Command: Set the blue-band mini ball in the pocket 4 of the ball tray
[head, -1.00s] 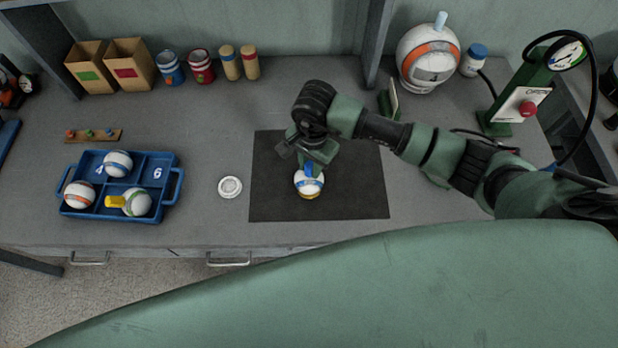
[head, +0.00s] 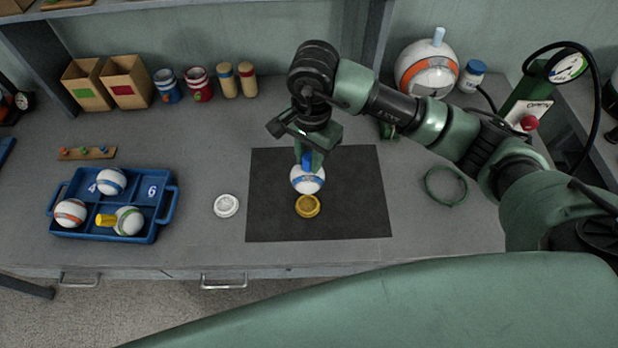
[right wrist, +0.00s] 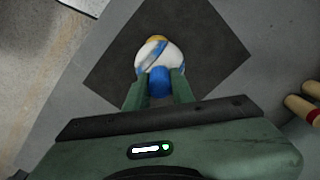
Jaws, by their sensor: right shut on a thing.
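The blue-band mini ball (head: 307,180) is white with a blue band and a blue plug on top. My right gripper (head: 307,160) is shut on the plug and holds the ball over the black mat, just behind a yellow ring. In the right wrist view the ball (right wrist: 160,55) hangs between the fingers (right wrist: 157,88), with its plug gripped. The blue ball tray (head: 160,211) stands at the left. Its pocket 4 (head: 92,188), at the back left, shows its number and looks empty. My left gripper is out of view.
A white disc (head: 226,205) lies between tray and mat (head: 350,210). The yellow ring (head: 307,206) is on the mat.

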